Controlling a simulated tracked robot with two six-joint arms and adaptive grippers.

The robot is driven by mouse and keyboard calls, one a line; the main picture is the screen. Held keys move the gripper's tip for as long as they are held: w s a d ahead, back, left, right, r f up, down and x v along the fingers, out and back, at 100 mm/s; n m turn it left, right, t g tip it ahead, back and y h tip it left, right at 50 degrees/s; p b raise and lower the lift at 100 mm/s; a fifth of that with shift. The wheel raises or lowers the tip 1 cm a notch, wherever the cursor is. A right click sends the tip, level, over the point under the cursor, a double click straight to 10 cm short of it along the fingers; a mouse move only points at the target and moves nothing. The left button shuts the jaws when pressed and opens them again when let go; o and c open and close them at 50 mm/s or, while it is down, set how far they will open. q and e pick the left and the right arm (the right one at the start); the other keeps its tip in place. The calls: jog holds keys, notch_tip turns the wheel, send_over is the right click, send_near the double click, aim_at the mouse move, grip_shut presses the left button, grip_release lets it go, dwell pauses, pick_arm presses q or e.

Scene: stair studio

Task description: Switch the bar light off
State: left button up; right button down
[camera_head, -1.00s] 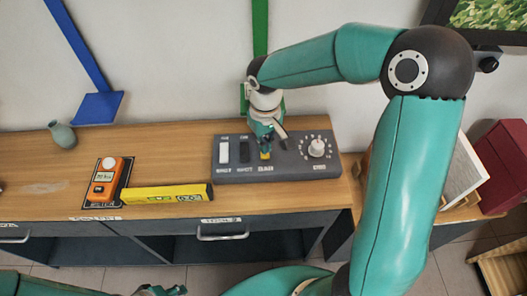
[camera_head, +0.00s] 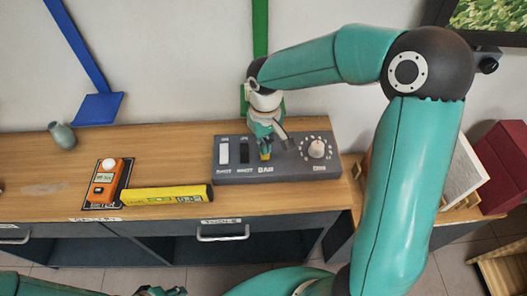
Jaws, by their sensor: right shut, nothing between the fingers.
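The dark grey switch panel (camera_head: 225,175) lies on the wooden cabinet top. It carries a white rocker (camera_head: 224,153), a black rocker (camera_head: 244,153) and a round white dial (camera_head: 317,149). My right gripper (camera_head: 265,155) is shut and points down over the middle of the panel, at the place labelled like "BAR". The gripper hides the switch there, so its position cannot be told, nor whether the fingertips touch it. The bar light itself cannot be made out. My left gripper (camera_head: 160,291) shows only partly at the bottom edge, and its jaws are not clear.
A yellow spirit level (camera_head: 165,195) lies left of the panel, with an orange meter (camera_head: 107,181) beyond it. A small green vase (camera_head: 62,135) stands at the back left. Books and a red box (camera_head: 505,165) are at the right. The wooden top left of the panel is partly clear.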

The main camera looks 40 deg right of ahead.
jog(key=shift+f+b, duration=1.15)
jog(key=shift+f, duration=0.2)
dwell(0.6)
jog(key=shift+r, duration=0.1)
jog(key=shift+r+p, duration=2.7)
jog(key=shift+r, duration=0.8)
